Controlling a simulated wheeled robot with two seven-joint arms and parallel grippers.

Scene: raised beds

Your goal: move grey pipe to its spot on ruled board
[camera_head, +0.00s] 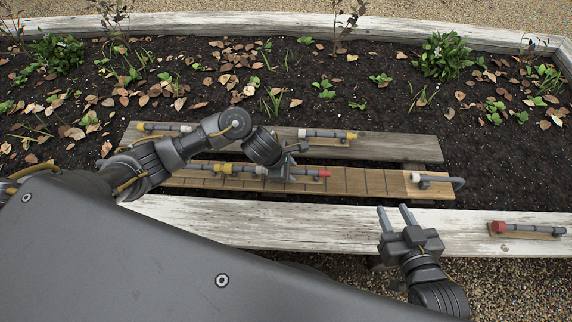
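The ruled board (380,184) is a long light-brown plank with dark cross lines, lying across the bed. On its left part lies a grey pipe piece with yellow fittings (222,168). To its right, a grey piece with a red end (322,173) shows beside my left gripper (284,175). That gripper points down at the board; my arm hides its fingertips, so I cannot tell its opening or hold. My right gripper (397,217) has its two fingers apart and empty, over the white front edge. Which piece is the task's grey pipe is unclear.
A weathered plank (390,148) behind carries a grey pipe with white and yellow ends (327,134) and another (165,127) at left. A bent grey piece (450,182) sits at the board's right end. A red-ended grey pipe (530,228) lies on the front edge.

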